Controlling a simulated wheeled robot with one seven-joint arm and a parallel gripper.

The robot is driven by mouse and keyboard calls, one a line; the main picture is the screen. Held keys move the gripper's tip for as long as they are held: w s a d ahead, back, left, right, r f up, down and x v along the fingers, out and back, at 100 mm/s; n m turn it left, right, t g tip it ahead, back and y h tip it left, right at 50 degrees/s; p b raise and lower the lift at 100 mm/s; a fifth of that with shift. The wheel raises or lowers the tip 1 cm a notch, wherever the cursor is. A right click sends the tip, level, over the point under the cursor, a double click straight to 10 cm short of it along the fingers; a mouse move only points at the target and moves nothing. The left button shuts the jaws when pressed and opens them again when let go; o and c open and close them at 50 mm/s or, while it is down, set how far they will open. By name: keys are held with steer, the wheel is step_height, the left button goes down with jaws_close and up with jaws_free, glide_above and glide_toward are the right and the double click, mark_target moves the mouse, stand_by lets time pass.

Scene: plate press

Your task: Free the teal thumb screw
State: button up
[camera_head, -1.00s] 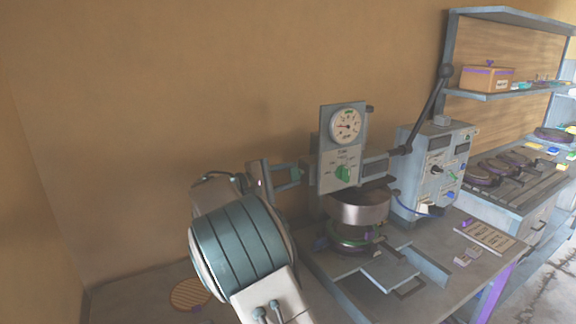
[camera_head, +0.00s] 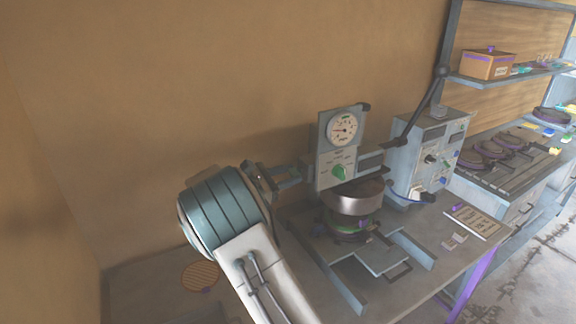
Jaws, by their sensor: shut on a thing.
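The plate press has a grey head with a round dial (camera_head: 343,128) and a green knob (camera_head: 339,173). Under the head is a round metal platen (camera_head: 355,196). My gripper (camera_head: 301,171) reaches in from the left, with its fingertips at the left side of the press head. It is shut on the teal thumb screw there, as far as its position shows. The screw itself is hidden or too small to make out between the fingers. My teal and white arm covers the area at the lower left of the press.
A card (camera_head: 472,221) lies at the right. A round ribbed mat (camera_head: 200,276) lies left. The wall behind is bare.

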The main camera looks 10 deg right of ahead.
steer(key=shift+n+p, duration=0.8)
steer(key=shift+n, duration=0.8)
steer(key=o, duration=1)
steer(key=shift+a, duration=0.1)
steer(key=b+v, duration=0.4)
steer(key=v, duration=0.9)
steer(key=shift+s+a, duration=0.15)
steer(key=shift+a, duration=0.2)
